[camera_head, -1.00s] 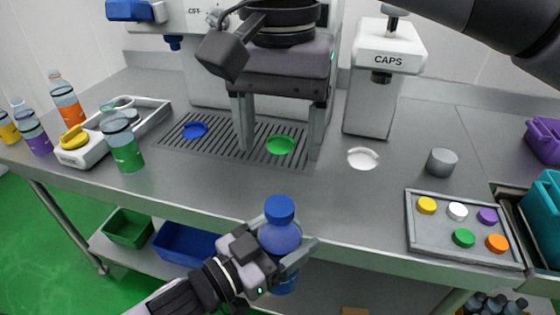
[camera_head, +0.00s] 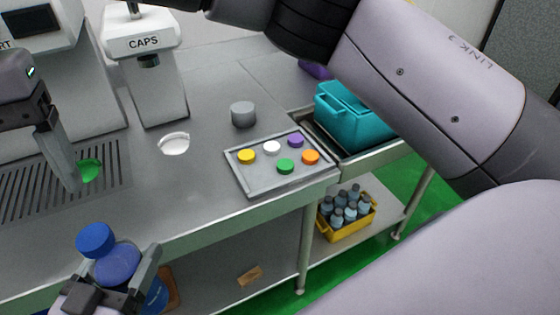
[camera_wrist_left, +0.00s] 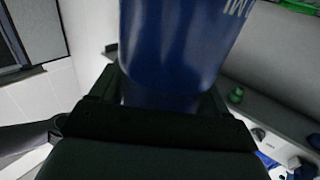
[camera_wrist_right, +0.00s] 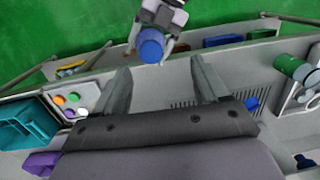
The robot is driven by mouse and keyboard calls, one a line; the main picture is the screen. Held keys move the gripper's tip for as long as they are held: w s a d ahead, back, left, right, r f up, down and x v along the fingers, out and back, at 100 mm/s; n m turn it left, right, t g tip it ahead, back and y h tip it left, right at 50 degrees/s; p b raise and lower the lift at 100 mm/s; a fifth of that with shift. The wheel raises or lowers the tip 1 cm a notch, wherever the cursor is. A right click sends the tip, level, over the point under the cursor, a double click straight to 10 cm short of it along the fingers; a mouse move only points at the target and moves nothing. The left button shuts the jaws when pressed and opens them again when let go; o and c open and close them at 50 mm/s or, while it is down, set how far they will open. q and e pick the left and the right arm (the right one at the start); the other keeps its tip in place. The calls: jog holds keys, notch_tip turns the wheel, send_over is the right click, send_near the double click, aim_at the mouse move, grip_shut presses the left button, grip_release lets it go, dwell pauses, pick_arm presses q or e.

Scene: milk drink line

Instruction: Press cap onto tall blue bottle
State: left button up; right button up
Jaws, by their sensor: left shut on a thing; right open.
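The tall blue bottle (camera_head: 118,262) is upright in my left gripper (camera_head: 112,280), in front of the counter's front edge. A blue cap (camera_head: 95,240) sits on its top; I cannot tell whether it is fully seated. In the left wrist view the bottle's blue body (camera_wrist_left: 175,50) fills the space between the fingers. In the right wrist view the blue cap (camera_wrist_right: 151,45) shows beyond the fingertips of my right gripper (camera_wrist_right: 163,82), which is open and empty. In the head view one finger of the right gripper shows above the counter, apart from the bottle.
A tray (camera_head: 240,183) of colored caps lies on the counter, near a grey cylinder (camera_head: 243,114) and the CAPS dispenser (camera_head: 155,85). A teal crate (camera_head: 355,120) stands at the right. A green disc (camera_head: 89,170) lies by the drain grate. The counter's front strip is clear.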

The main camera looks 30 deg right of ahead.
jog(key=s+a+f+m+g+y, duration=0.1)
jog(key=s+a+m+g+y, duration=0.5)
jog(key=s+a+g+y, duration=0.3)
jog(key=w+d+f+m+t+y, duration=0.2)
jog(key=w+d+m+t+y, duration=0.65)
jog(key=m, duration=0.85)
jog(key=w+d+f+m+t+y, duration=0.3)
jog(key=w+m+t+y, duration=0.3)
jog(key=m+t, duration=0.8)
jog(key=w+d+f+m+t+h, duration=0.1)
jog(key=d+f+m+t+h, duration=0.2)
jog(key=d+f+m+h, duration=0.5)
jog(key=w+d+f+m+t+h, duration=0.2)
jog(key=d+f+m+t+h, duration=0.15)
jog(key=f+m+h, duration=0.75)
jog(key=s+d+f+m+g+h, duration=0.1)
jog(key=s+d+f+m+g, duration=0.3)
jog(key=s+d+f+m, duration=0.2)
jog(key=s+d+f+m+g+h, duration=0.2)
jog(key=s+d+f+m+g, duration=0.2)
jog(key=f, duration=0.9)
jog(key=s+d+m, duration=0.2)
jog(key=s+d, duration=0.2)
jog(key=s, duration=0.2)
jog(key=shift+s+f+m+g, duration=0.2)
jog(key=shift+s+m+g, duration=0.15)
jog(key=shift+m+g, duration=0.05)
